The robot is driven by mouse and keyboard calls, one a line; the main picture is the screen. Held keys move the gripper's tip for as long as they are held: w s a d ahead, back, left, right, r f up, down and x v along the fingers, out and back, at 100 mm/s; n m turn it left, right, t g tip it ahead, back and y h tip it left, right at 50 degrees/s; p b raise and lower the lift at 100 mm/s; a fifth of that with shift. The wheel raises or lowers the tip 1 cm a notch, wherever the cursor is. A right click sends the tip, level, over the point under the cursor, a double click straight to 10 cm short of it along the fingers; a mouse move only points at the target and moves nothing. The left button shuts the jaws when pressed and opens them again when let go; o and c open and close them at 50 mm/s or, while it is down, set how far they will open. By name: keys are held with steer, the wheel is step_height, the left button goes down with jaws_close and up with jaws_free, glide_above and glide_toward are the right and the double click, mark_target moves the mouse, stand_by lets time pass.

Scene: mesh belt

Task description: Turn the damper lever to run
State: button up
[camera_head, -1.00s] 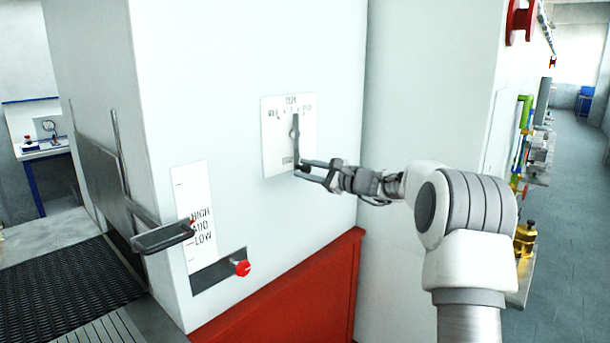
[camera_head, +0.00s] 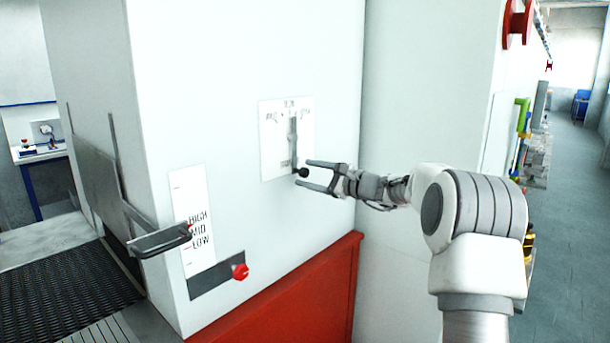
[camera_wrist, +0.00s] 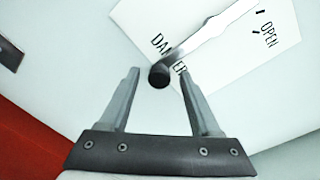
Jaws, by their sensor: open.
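The damper lever (camera_head: 293,143) is a grey bar on a white label plate (camera_head: 270,160) on the pale cabinet wall. It stands about vertical, its upper end near the top label, which looks like RUN but is blurred. A dark round knob (camera_head: 303,172) is at its lower end. My gripper (camera_head: 304,174) is open at the knob. In the wrist view, the knob (camera_wrist: 159,76) shows between the fingertips of my gripper (camera_wrist: 159,72), with a gap on both sides. The lever (camera_wrist: 210,35) runs up and right, partly covering the word DAMPER.
A handle (camera_head: 160,240) sticks out at the left beside a HIGH/MID/LOW plate (camera_head: 200,195). A red knob (camera_head: 240,271) is below it. A red base panel (camera_head: 310,295) runs under the cabinet. The wall around the lever is clear.

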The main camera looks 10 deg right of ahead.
steer(key=b+v, duration=0.1)
steer(key=v, duration=1.4)
steer(key=shift+s+b, duration=0.3)
steer(key=shift+f, duration=0.1)
